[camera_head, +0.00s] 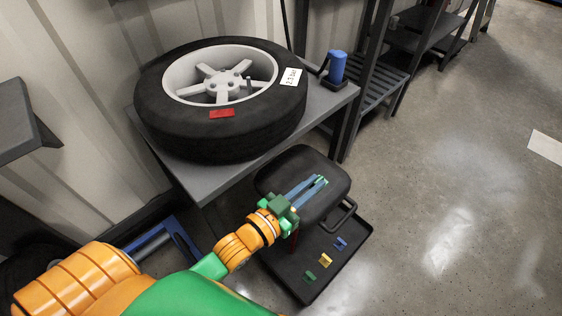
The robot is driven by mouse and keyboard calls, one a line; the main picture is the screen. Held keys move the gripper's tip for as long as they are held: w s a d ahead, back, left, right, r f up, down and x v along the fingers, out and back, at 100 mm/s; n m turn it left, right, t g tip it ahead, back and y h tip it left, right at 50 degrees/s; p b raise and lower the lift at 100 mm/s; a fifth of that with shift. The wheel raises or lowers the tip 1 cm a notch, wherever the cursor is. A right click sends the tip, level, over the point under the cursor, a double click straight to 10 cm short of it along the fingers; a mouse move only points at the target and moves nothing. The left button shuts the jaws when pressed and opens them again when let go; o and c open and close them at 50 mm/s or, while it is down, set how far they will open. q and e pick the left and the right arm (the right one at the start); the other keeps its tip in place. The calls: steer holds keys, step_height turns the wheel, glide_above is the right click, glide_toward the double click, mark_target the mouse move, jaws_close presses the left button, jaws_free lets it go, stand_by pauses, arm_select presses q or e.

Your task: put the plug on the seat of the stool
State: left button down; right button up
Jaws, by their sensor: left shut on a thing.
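The stool has a dark padded seat (274,181) and stands in front of the grey table. My left gripper (319,183) reaches in from the lower left and its blue fingers are over the seat. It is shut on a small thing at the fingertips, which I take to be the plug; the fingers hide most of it. I cannot tell whether it touches the seat. My right gripper is not in view.
A tyre (228,140) with a grey rim lies on the table (196,183). A blue-topped tool (337,67) stands at the table's right corner. The stool's low black tray (306,296) holds green, yellow and blue pieces.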

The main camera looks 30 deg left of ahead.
arm_select(q)
steer(key=b, duration=0.5)
glide_above(298, 181)
steer(key=s+d, duration=0.2)
steer(key=s, duration=0.1)
step_height(298, 181, down, 6)
steer(key=shift+r, duration=0.1)
steer(key=shift+w+a+f+b, duration=0.35)
steer(key=shift+w+f+b, duration=0.15)
steer(key=shift+f, duration=0.3)
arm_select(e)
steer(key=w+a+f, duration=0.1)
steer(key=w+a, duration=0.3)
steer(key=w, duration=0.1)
arm_select(q)
steer(key=shift+w+a+f+b, duration=0.35)
steer(key=shift+w+f+b, duration=0.15)
steer(key=shift+f, duration=0.1)
steer(key=shift+w+a+f+b, duration=0.4)
steer(key=shift+w+f, duration=0.1)
steer(key=shift+f, duration=0.1)
step_height(298, 181, down, 3)
steer(key=shift+r+b, duration=0.1)
steer(key=shift+b, duration=0.7)
steer(key=shift+d, duration=0.1)
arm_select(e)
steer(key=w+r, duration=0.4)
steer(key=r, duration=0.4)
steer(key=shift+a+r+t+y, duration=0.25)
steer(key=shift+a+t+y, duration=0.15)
